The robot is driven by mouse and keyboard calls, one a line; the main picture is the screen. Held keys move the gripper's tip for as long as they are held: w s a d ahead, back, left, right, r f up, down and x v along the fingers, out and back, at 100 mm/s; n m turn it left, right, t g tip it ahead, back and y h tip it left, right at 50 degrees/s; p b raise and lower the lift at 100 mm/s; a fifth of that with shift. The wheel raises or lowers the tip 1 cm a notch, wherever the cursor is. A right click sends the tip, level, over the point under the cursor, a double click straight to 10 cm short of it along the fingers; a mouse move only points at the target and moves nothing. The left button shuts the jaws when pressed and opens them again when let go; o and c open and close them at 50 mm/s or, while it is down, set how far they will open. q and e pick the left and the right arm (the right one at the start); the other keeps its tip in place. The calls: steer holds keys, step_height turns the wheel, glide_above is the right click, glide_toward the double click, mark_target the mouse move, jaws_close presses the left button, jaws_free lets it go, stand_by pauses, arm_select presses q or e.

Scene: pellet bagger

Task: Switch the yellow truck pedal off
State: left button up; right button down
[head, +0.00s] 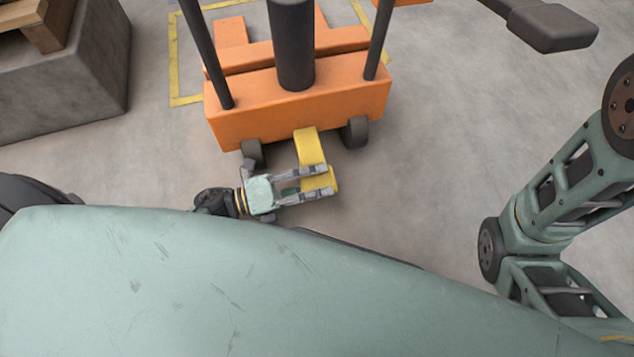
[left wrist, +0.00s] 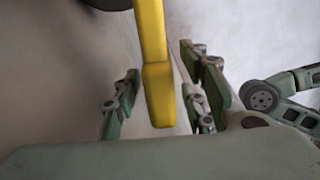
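The yellow pedal (head: 311,150) sticks out from the front of the orange pallet truck (head: 300,105), low between its two dark wheels. My left gripper (head: 328,182) is at the pedal's outer end, with its fingers spread across it in the head view. In the left wrist view the pedal (left wrist: 158,90) comes down from the top and its end lies between the open fingers of the left gripper (left wrist: 155,110), with a gap to the fingers. I cannot tell whether any finger touches it. My right gripper is not in view; only part of the right arm shows.
A grey block (head: 75,75) with a wooden pallet (head: 40,22) on it stands at the upper left. Yellow floor lines (head: 185,100) run behind the truck. A dark flat-ended part (head: 550,27) juts in at the upper right. The concrete floor right of the truck is clear.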

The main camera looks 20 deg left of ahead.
arm_select(q)
jaws_close()
stand_by(0.4)
